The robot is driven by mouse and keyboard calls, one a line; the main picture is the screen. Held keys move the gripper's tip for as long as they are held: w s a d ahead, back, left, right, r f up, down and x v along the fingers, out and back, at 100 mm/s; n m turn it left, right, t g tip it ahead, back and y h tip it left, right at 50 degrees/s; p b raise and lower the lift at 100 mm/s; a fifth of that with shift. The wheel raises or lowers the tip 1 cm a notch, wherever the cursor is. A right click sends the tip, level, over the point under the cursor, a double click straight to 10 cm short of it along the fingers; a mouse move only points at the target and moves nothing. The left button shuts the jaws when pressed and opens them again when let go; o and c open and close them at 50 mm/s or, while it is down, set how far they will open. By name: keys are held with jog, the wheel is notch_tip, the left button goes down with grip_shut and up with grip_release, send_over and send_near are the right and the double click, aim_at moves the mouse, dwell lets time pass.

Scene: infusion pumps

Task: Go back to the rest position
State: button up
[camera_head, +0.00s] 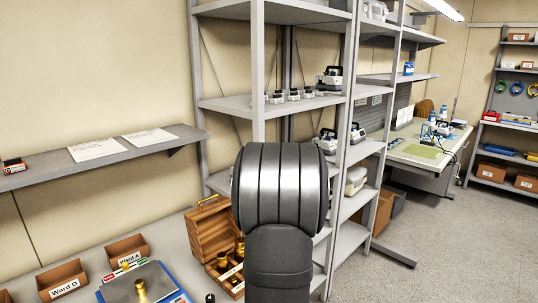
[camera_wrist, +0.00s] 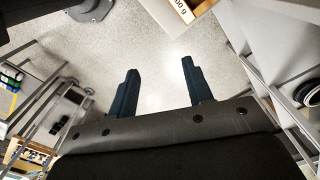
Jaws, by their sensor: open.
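My gripper (camera_wrist: 160,82) shows in the wrist view with its two dark fingers spread apart. Nothing is between them, only the speckled floor beyond. In the head view my dark grey arm link fills the middle front, and the gripper itself does not show there. The arm stands in front of the grey metal shelf rack (camera_head: 300,103) and hides part of its lower shelves. Several pump-like devices stand on the rack, among them a grey-white one (camera_head: 329,79) on the upper shelf.
At lower left, a bench holds a Ward D bin (camera_head: 63,281), a Ward A bin (camera_head: 127,252), a blue-edged scale (camera_head: 143,284) with a brass weight and an open wooden box (camera_head: 208,225). A wall shelf (camera_head: 95,155) is above. Floor (camera_head: 450,222) at right is clear.

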jog(key=shift+w+a+f+m, duration=0.15)
jog(key=shift+w+f, duration=0.35)
jog(key=shift+f, duration=0.2)
jog(key=shift+w+a+f+m, duration=0.15)
jog(key=shift+w+f, duration=0.3)
jog(key=shift+f, duration=0.25)
jog(key=shift+d, duration=0.1)
